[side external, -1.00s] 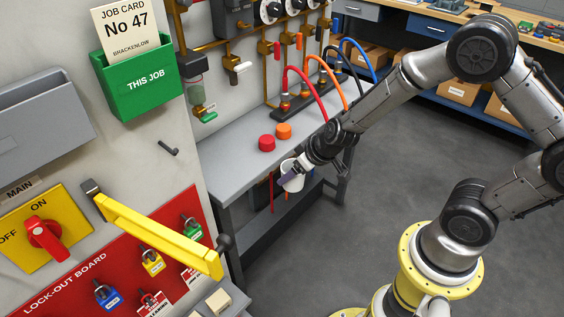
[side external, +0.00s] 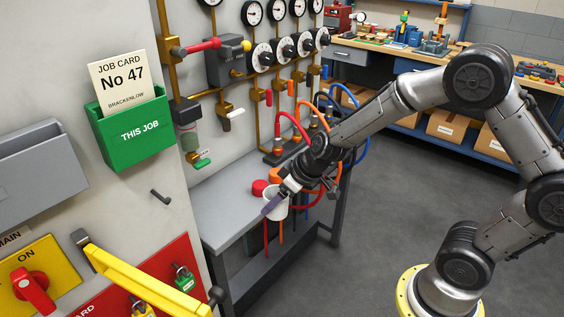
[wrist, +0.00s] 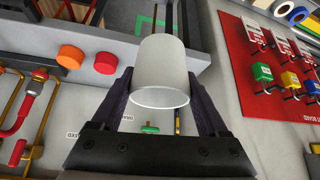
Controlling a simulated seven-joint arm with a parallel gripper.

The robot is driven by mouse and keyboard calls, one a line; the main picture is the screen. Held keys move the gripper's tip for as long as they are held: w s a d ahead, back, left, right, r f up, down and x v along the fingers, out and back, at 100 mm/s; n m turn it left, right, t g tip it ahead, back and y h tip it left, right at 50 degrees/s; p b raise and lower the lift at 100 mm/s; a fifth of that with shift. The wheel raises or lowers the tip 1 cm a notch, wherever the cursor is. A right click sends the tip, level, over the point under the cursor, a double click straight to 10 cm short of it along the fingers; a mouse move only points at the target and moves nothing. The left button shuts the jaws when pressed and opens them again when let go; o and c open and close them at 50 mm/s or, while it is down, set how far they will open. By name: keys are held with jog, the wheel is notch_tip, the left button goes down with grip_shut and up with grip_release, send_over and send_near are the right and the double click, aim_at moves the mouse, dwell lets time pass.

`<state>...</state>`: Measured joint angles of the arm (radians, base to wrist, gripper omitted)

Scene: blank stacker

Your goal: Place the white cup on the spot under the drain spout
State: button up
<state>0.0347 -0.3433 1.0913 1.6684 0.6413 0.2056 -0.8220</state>
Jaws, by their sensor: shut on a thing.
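The white cup (side external: 273,204) is held in my gripper (side external: 279,196), near the front edge of the grey bench in the side view. In the wrist view the cup (wrist: 162,72) sits between the two dark fingers of my gripper (wrist: 160,84), which press on its sides. A clear bowl with a green lower part (side external: 190,142) hangs on the wall pipes, left of the cup and higher; it may be the drain spout. A green handle (wrist: 150,128) shows beyond the cup in the wrist view. I cannot make out the spot under the spout.
The grey bench (side external: 222,212) has clear top on its left. A red cap (side external: 259,187) stands close behind the cup, and an orange cap (wrist: 73,55) is beside it in the wrist view. Coloured hoses (side external: 297,122) loop near my arm. A yellow lever (side external: 140,280) juts out at front left.

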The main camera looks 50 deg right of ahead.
jog(key=w+d+r, duration=0.2)
jog(key=w+r, duration=0.1)
jog(key=r, duration=0.2)
jog(key=w+f, duration=0.3)
jog(key=w, duration=0.1)
jog(key=w+d+f, duration=0.1)
jog(key=w+f, duration=0.2)
jog(key=w, duration=0.2)
jog(key=w+f, duration=0.3)
jog(key=w, duration=0.2)
jog(key=shift+w+d, duration=0.25)
jog(key=shift+d, duration=0.15)
jog(key=shift+w+f, duration=0.1)
jog(key=shift+f, duration=1.5)
jog(key=shift+f, duration=0.15)
jog(key=o, duration=1.2)
